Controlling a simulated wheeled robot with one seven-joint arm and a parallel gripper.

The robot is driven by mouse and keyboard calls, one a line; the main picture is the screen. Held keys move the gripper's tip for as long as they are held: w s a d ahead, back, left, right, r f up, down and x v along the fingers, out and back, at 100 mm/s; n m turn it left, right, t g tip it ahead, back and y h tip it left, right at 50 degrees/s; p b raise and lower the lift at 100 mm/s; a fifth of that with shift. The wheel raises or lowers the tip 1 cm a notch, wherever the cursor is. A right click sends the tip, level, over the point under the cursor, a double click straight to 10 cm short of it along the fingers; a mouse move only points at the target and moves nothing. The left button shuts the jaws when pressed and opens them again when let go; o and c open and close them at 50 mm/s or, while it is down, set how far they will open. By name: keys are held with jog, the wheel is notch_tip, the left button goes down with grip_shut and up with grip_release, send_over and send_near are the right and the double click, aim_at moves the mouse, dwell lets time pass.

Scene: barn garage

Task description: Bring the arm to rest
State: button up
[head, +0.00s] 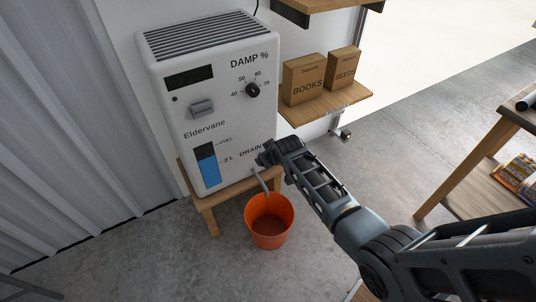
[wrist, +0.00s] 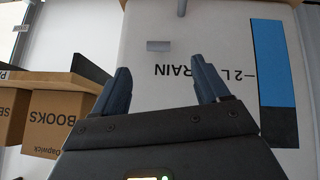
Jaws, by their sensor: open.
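My arm (head: 335,205) reaches from the lower right toward the white Eldervane dehumidifier (head: 163,110). My gripper (head: 262,158) is at the machine's lower right, by the DRAIN label. In the wrist view my gripper (wrist: 163,78) is open, its two dark fingers apart with only the white panel (wrist: 150,110) and part of the DRAIN lettering showing between them. A small grey piece (wrist: 158,45) shows on the panel beyond the fingertips. I cannot tell whether the fingers touch the machine.
A grey spout (head: 262,182) leads down to an orange bucket (head: 268,238) on the floor. The machine stands on a wooden stand (head: 210,215). BOOKS (head: 303,80) and SEEDS (head: 344,66) boxes sit on a shelf (head: 325,103) close right. A wooden table (head: 480,165) is far right.

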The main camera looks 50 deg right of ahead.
dwell(0.4)
jog(key=s+a+t+y+p, duration=0.1)
jog(key=s+a+t+p, duration=0.1)
jog(key=s+a, duration=1.05)
jog(key=s+a+r+t+p, duration=0.2)
jog(key=s+a+r, duration=0.5)
jog(key=s+a, duration=0.3)
jog(key=s+r+t+p, duration=0.1)
jog(key=s+r, duration=0.5)
jog(key=r, duration=0.3)
jog(key=s+r+n+t+y, duration=0.1)
jog(key=s+r, duration=0.6)
jog(key=r, duration=0.3)
jog(key=s+r+t+y+p, duration=0.1)
jog(key=s+r, duration=0.6)
jog(key=r, duration=0.3)
jog(key=shift+a+t+p, duration=0.3)
jog(key=shift+a+p, duration=0.05)
jog(key=shift+a, duration=0.05)
